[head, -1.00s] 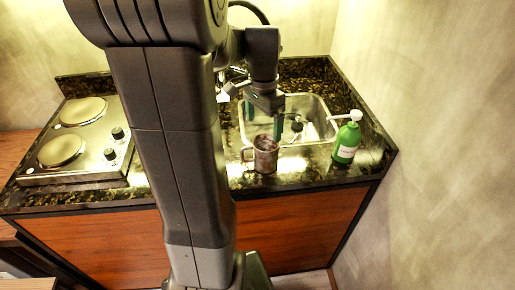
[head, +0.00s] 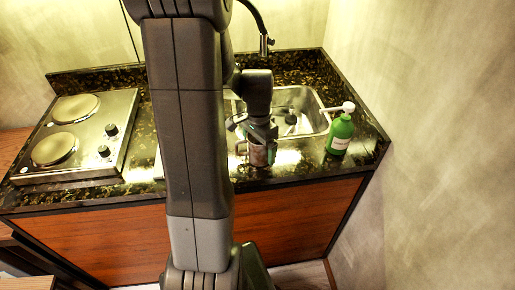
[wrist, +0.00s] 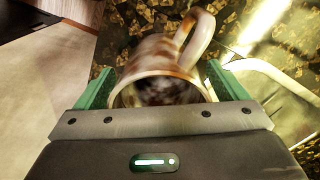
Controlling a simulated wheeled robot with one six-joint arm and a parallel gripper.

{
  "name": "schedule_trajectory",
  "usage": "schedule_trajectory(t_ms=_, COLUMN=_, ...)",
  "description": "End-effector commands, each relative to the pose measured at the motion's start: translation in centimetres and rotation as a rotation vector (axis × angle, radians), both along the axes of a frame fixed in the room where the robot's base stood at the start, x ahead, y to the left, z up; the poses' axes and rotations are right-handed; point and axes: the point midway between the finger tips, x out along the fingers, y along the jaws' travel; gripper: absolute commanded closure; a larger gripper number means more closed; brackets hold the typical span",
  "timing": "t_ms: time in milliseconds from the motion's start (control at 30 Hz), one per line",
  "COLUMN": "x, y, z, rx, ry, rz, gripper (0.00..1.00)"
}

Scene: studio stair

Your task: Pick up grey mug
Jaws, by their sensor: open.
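The grey mug (head: 257,155) stands on the dark speckled counter in front of the sink, with brownish stains on its side. In the wrist view the mug (wrist: 160,62) lies between the two green fingers, its handle towards the top right and its dark inside partly visible. My gripper (head: 259,142) is open and right over the mug in the head view, hiding part of its top. In the wrist view my gripper (wrist: 160,85) has a finger on each side of the mug; I cannot tell whether either touches it.
A metal sink (head: 310,101) lies just behind the mug. A green pump bottle (head: 340,134) stands to the right, near the wall. A two-plate cooktop (head: 75,135) is at the left. The counter's front edge (head: 290,178) is close to the mug.

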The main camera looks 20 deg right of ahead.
Motion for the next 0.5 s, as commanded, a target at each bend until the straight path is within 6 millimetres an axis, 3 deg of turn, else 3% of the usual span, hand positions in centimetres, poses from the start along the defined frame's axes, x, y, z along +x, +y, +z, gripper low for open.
schedule_trajectory(t_ms=133, x=0.00, y=0.00, z=0.01, rx=0.000, ry=0.000, rz=0.000, gripper=0.07)
schedule_trajectory(t_ms=433, x=0.00, y=0.00, z=0.04, rx=0.000, ry=0.000, rz=0.000, gripper=0.64)
schedule_trajectory(t_ms=500, x=0.02, y=-0.02, z=0.07, rx=-0.001, ry=0.000, rz=0.000, gripper=0.65)
